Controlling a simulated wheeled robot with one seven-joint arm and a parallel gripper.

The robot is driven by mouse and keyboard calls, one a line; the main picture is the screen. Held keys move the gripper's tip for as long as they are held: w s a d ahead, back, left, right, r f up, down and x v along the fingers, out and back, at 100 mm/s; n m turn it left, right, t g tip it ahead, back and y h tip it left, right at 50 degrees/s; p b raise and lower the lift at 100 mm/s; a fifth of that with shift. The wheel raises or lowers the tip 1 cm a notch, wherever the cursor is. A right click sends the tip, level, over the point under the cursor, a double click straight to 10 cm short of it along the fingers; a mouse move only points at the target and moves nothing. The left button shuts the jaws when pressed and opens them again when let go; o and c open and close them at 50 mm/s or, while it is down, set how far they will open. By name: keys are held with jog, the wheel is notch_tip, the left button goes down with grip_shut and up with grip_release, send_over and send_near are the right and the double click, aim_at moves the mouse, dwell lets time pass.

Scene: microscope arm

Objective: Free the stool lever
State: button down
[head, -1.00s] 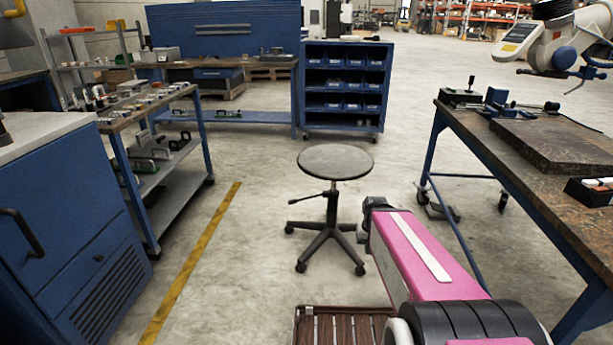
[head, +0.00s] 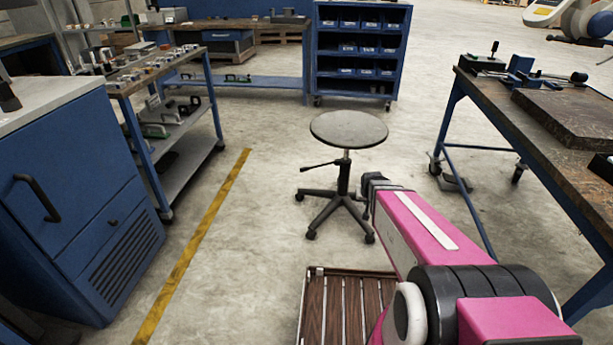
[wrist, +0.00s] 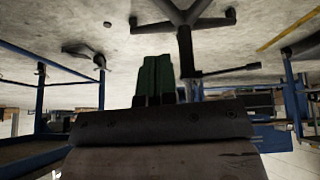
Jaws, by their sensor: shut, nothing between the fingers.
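The stool has a round grey seat (head: 348,129), a dark post and a star-shaped base on the floor. Its lever (head: 318,165) is a thin dark rod that sticks out to the left below the seat. In the wrist view, which looks upside down, the lever (wrist: 228,70) points right from the post (wrist: 186,52). My gripper's green fingers (wrist: 157,78) are together and empty, to the left of the post there. In the head view, the dark end of my pink arm is just right of the stool; the fingertips are not clear. Contact cannot be told.
A slatted wooden platform (head: 350,305) lies on the floor in front of the stool. A workbench (head: 545,110) stands at right, a blue cabinet (head: 75,200) and a shelf cart (head: 165,130) at left. Floor left of the stool is clear, with a yellow line (head: 195,250).

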jog(key=w+a+f+n+t+y, duration=0.1)
jog(key=w+a+f+t, duration=0.35)
jog(key=w, duration=0.35)
jog(key=w+a+f+n+t+y, duration=0.1)
jog(key=w+a+f+t+y, duration=0.1)
jog(key=w+a+f+t, duration=0.5)
jog(key=w+a+f+n+t+y, duration=0.1)
jog(key=w+a+f+n+y, duration=0.1)
jog(key=a+y, duration=0.4)
jog(key=w+a+f, duration=0.1)
jog(key=a, duration=0.2)
jog(key=shift+w+a+n, duration=0.15)
jog(key=shift+a+n, duration=0.15)
jog(key=shift+n, duration=0.1)
